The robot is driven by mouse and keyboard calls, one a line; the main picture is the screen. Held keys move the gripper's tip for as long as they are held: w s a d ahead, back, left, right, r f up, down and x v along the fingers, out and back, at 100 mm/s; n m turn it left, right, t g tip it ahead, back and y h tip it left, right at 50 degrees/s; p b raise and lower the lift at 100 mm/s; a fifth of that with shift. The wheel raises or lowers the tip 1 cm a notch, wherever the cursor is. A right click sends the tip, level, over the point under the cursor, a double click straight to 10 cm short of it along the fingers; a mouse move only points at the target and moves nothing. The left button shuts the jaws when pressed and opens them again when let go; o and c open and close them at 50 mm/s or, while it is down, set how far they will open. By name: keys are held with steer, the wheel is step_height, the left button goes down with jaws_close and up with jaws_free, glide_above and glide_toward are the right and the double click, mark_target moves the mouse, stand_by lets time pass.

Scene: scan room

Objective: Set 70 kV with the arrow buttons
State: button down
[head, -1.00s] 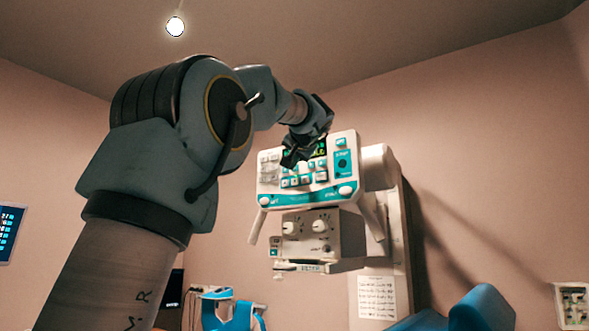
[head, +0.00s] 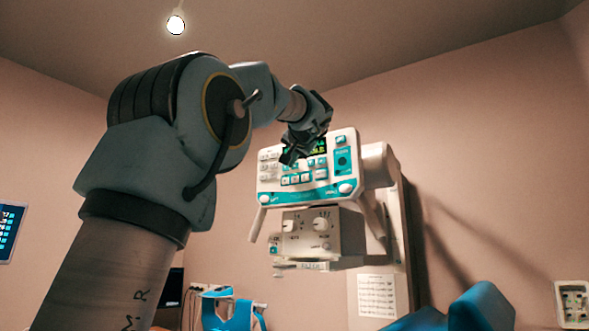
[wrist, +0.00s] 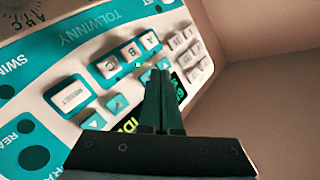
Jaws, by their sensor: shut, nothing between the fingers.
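The control panel (head: 345,188) is a white and teal console on the scanner head, tilted in the head view. Its display (head: 320,150) glows green; in the wrist view its lit text (wrist: 128,125) is partly covered by my fingers, and I cannot read a kV value. Teal arrow buttons show in the wrist view: one (wrist: 118,103) left of the fingers and another (wrist: 93,122) farther left. My gripper (wrist: 160,72) is shut and empty, its tips over the panel near the small keys below the A, B, C row. I cannot tell whether the tips touch the panel.
Several white keys (wrist: 185,50) are at the right. A lower box with knobs (head: 310,228) hangs under the panel. A blue padded part (head: 480,308) is at the bottom right.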

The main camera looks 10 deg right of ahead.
steer(key=shift+s+a, duration=0.25)
steer(key=shift+a, duration=0.1)
steer(key=s+a+b, duration=0.3)
steer(key=shift+s+a, duration=0.25)
stand_by(0.4)
stand_by(2.3)
